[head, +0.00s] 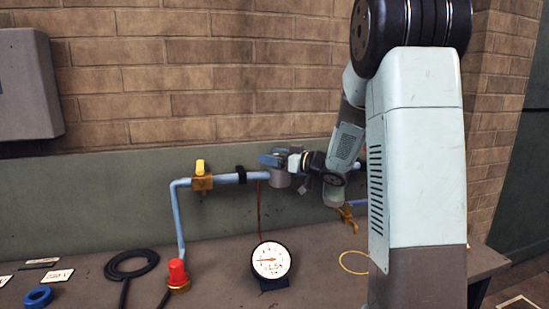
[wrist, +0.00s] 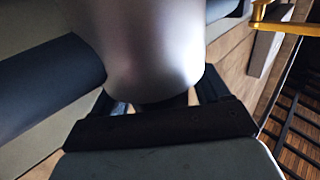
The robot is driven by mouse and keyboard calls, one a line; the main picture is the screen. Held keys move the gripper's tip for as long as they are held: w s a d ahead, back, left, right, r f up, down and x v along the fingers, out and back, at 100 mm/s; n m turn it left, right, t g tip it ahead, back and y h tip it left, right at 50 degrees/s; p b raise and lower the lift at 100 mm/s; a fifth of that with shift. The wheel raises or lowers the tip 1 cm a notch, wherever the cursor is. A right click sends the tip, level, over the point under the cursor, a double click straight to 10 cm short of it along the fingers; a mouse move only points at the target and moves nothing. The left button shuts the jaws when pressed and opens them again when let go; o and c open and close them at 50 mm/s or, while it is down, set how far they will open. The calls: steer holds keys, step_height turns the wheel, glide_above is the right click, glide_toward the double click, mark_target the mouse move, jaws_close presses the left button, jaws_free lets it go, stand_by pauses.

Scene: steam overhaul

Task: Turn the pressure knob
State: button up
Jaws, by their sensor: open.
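A grey rounded regulator body (head: 280,180) sits in the light blue pipe run in front of the wall. It fills the upper middle of the wrist view (wrist: 140,45). I cannot tell for certain which part is the pressure knob. My gripper (head: 292,162) is at this body, reaching in from the right. In the wrist view my gripper (wrist: 155,97) is open, with a dark finger at each side of the body's near end. Whether the fingers touch it is unclear. The round pressure gauge (head: 271,260) stands on the bench below, its red needle pointing left.
A yellow-handled valve (head: 201,175) is on the pipe to the left. A red cap on a brass fitting (head: 177,272) stands below it. A coiled black hose (head: 131,264) and a blue ring (head: 38,297) lie on the bench. My arm hides the bench's right part.

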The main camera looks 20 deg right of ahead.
steer(key=shift+c, duration=0.3)
steer(key=c, duration=0.9)
steer(key=shift+m+t+h, duration=0.3)
